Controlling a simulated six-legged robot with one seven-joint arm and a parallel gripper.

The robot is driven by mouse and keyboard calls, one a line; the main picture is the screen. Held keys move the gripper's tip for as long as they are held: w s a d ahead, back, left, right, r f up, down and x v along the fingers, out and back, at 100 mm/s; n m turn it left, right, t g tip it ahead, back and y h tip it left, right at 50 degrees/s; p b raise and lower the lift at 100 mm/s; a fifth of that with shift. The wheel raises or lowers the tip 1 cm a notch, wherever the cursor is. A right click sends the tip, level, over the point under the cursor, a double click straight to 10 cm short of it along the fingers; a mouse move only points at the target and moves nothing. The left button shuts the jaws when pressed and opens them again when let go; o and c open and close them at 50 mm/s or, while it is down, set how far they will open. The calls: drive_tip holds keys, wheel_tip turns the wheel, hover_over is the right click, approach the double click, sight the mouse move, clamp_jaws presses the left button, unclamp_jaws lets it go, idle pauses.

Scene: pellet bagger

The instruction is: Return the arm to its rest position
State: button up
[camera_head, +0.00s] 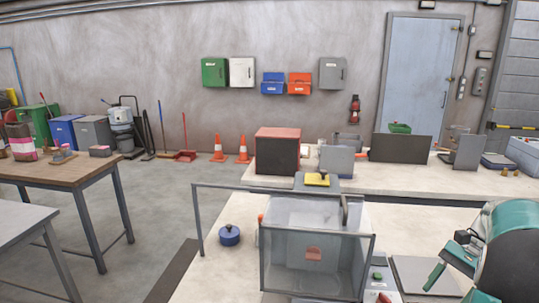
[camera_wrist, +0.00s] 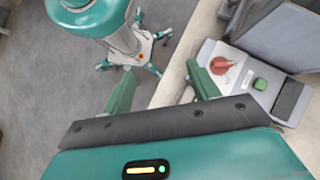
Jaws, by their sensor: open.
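My gripper (camera_head: 447,258) is at the lower right of the head view, beside the bench that carries the clear-walled machine (camera_head: 312,262). Its two green fingers are apart, with nothing between them. In the wrist view, my gripper (camera_wrist: 160,70) is open over the bench edge and the grey floor. My own teal and white body and legs show at the top left there. A control box (camera_wrist: 238,76) with a red knob (camera_wrist: 221,65) and a green button (camera_wrist: 260,84) lies just right of the right finger; I cannot tell the exact gap.
A blue lidded pot (camera_head: 229,235) stands on the bench left of the machine. A grey panel (camera_head: 424,274) lies near my gripper. A rear bench (camera_head: 390,178) holds boxes and bins. A wooden table (camera_head: 60,172) stands left, with open floor between.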

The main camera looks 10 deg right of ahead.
drive_tip(key=s+a+r+n+t+h, duration=0.1)
drive_tip(key=a+r+n+h, duration=0.15)
drive_tip(key=a, duration=0.55)
drive_tip(key=a+r+n+t+h, duration=0.1)
drive_tip(key=a+r+n+h, duration=0.15)
drive_tip(key=a, duration=0.55)
drive_tip(key=s+a+n+t+h, duration=0.2)
drive_tip(key=s+a+n+t, duration=0.4)
drive_tip(key=a, duration=0.7)
drive_tip(key=s+n, duration=0.2)
drive_tip(key=n, duration=0.1)
drive_tip(key=shift+a+h, duration=0.3)
drive_tip(key=shift+s, duration=0.15)
